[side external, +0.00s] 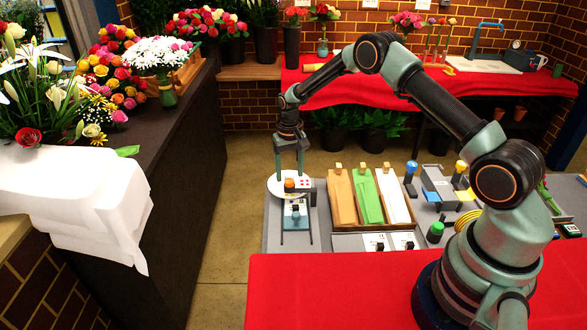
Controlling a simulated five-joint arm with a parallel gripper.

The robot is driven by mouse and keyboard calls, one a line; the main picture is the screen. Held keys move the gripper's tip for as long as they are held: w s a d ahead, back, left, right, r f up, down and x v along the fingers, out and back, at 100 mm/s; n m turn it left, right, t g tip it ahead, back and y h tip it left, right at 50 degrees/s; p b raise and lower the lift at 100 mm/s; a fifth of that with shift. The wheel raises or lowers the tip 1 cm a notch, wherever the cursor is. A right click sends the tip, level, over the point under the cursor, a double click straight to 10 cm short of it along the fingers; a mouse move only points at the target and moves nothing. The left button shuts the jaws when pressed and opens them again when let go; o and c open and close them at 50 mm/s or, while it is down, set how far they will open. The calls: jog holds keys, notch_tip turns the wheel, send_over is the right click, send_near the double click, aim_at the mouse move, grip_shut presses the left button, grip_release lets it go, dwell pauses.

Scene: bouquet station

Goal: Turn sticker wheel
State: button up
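The sticker wheel (274,187) is a white disc at the left end of the grey work table, with a small orange knob (289,185) on it. A white patch with red marks (305,183) shows at its right side. My gripper (289,174) points down over the wheel. Its two greenish fingers are apart, one on each side above the orange knob. I cannot tell whether the fingertips touch the knob or the disc. The gripper hides part of the wheel's far side.
A small blue-grey stand (296,214) is just in front of the wheel. A wooden tray (334,226) with orange, green and white strips lies to the right. Further right are a blue-topped post (410,167) and a green knob (436,229). Bare grey table (274,235) shows at front left.

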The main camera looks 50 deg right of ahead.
notch_tip(320, 180, up, 12)
dwell(0.5)
notch_tip(320, 180, up, 14)
jog(key=n+t, duration=0.2)
send_over(290, 174)
jog(key=s+a, duration=0.5)
jog(key=s, duration=0.3)
jog(key=s+a+r+n+t, duration=0.1)
jog(key=s+a, duration=0.1)
jog(key=s, duration=0.5)
jog(key=s+a+n+t, duration=0.2)
jog(key=s, duration=0.6)
jog(key=shift+s+r+t, duration=0.3)
jog(key=shift+r, duration=0.1)
